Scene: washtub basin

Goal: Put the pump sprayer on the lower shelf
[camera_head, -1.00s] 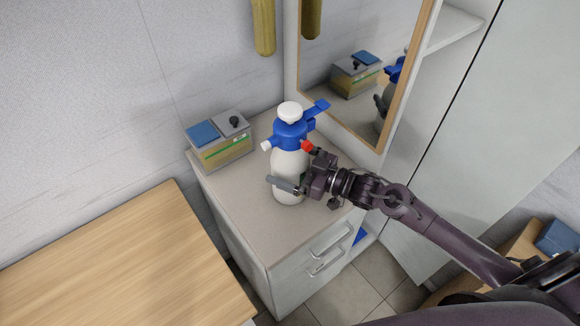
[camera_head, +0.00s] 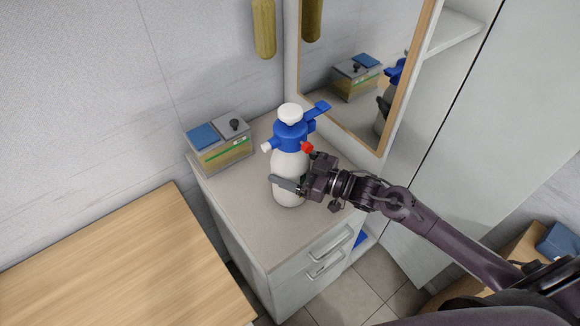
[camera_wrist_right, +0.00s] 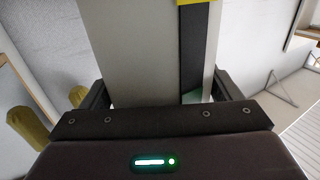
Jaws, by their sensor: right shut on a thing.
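The pump sprayer (camera_head: 289,165) has a white bottle, a blue head with a blue lever, a white cap and a red knob. It stands upright on the top of the white cabinet (camera_head: 240,215) in the head view. My right gripper (camera_head: 296,185) comes from the right and is shut on the bottle, below the blue head. One grey finger crosses the bottle's front; the other finger is mostly hidden. In the right wrist view a pale surface with a dark strip fills the space between the fingers. My left gripper is not in view. I cannot tell which surface is the lower shelf.
A box with blue and grey lids (camera_head: 222,150) stands left of the sprayer. A wood-framed mirror (camera_head: 350,110) is behind it, right. A white shelf (camera_head: 455,30) is at top right. A wooden table top (camera_head: 110,260) lies at lower left. Drawer handles (camera_head: 328,243) face the front.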

